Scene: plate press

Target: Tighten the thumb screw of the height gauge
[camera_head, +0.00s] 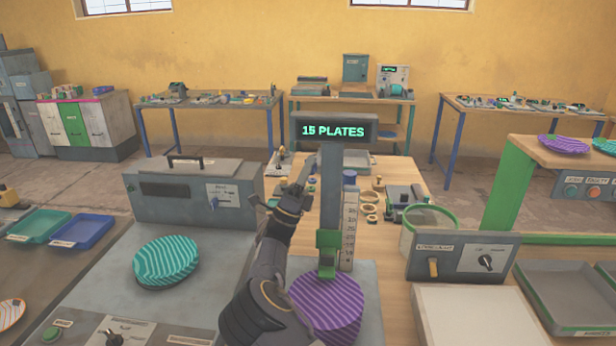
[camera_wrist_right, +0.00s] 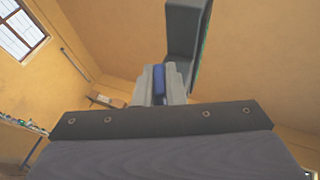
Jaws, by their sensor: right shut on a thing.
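The height gauge (camera_head: 332,200) is a grey column with a "15 PLATES" display (camera_head: 333,131) on top. A white scale (camera_head: 349,230) and a green slider (camera_head: 328,248) are on it. Below the slider is a purple striped plate stack (camera_head: 326,305). My right gripper (camera_head: 307,170) reaches up to the column's left side, below the display. In the right wrist view its fingers (camera_wrist_right: 160,85) are shut on a blue piece, which I take for the thumb screw (camera_wrist_right: 159,78). The fingers hide most of it. My left gripper is not in view.
A grey box with a handle (camera_head: 195,190) and a teal striped plate (camera_head: 165,261) are on the left. A green-rimmed round container (camera_head: 430,218) and a control panel (camera_head: 462,258) stand on the right. The display overhangs close above my right gripper.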

